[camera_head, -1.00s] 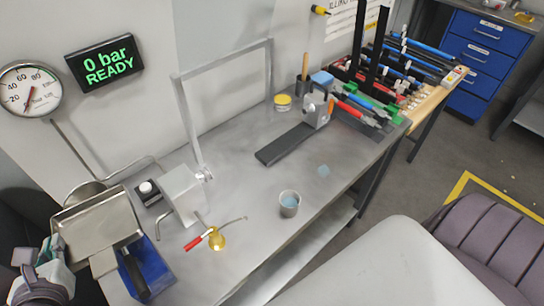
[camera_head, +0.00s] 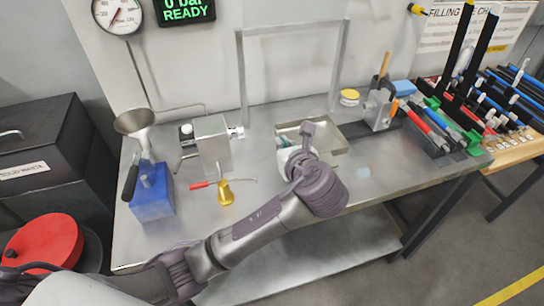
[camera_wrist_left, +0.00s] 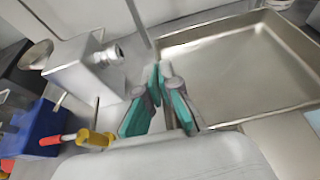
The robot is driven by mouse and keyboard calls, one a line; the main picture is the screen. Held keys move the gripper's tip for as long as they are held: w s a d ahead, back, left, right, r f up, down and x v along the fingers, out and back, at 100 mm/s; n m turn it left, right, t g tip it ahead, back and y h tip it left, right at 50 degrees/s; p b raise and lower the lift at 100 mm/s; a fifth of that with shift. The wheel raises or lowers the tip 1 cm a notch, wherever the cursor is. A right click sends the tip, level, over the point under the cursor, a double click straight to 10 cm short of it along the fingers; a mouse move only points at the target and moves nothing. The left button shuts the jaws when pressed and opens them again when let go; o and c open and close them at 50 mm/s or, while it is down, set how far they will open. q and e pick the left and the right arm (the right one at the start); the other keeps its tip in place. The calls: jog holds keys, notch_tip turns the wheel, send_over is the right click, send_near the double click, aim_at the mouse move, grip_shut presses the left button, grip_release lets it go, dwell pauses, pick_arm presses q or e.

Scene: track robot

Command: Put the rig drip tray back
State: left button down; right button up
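The drip tray (camera_head: 334,135), a shallow rectangular metal pan, is at the bench, by the foot of the upright metal frame (camera_head: 241,75). It also fills the upper right of the left wrist view (camera_wrist_left: 245,65). Whether its underside rests fully on the bench is hard to tell. My left gripper (camera_head: 285,143) is at the tray's left edge. In the left wrist view its teal-padded fingers (camera_wrist_left: 161,75) are close together on that rim, and they appear shut on it. My forearm and wrist hide the tray's front left part. My right gripper is not in view.
A blue block (camera_head: 152,198) with a funnel, a grey metal box (camera_head: 212,145) and a brass piece with a red handle (camera_head: 225,192) stand left of the tray. A grey clamp (camera_head: 378,110) stands close to its right. Bare bench (camera_head: 400,165) lies front right.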

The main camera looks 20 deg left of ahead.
pick_arm(q)
send_over(253, 160)
notch_tip(253, 160, down, 6)
jog(key=shift+s+d+f, duration=0.1)
jog(key=shift+d+f, duration=0.05)
jog(key=shift+f, duration=0.2)
notch_tip(253, 160, down, 4)
jog(key=shift+r, duration=0.1)
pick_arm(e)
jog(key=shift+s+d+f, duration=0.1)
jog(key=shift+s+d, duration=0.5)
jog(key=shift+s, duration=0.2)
pick_arm(q)
jog(key=shift+f, duration=0.2)
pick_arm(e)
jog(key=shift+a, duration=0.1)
pick_arm(q)
jog(key=c, duration=1.3)
grip_release()
jog(key=shift+r, duration=0.1)
jog(key=v, duration=1.1)
jog(key=shift+s+d+r, duration=0.1)
jog(key=shift+s, duration=0.25)
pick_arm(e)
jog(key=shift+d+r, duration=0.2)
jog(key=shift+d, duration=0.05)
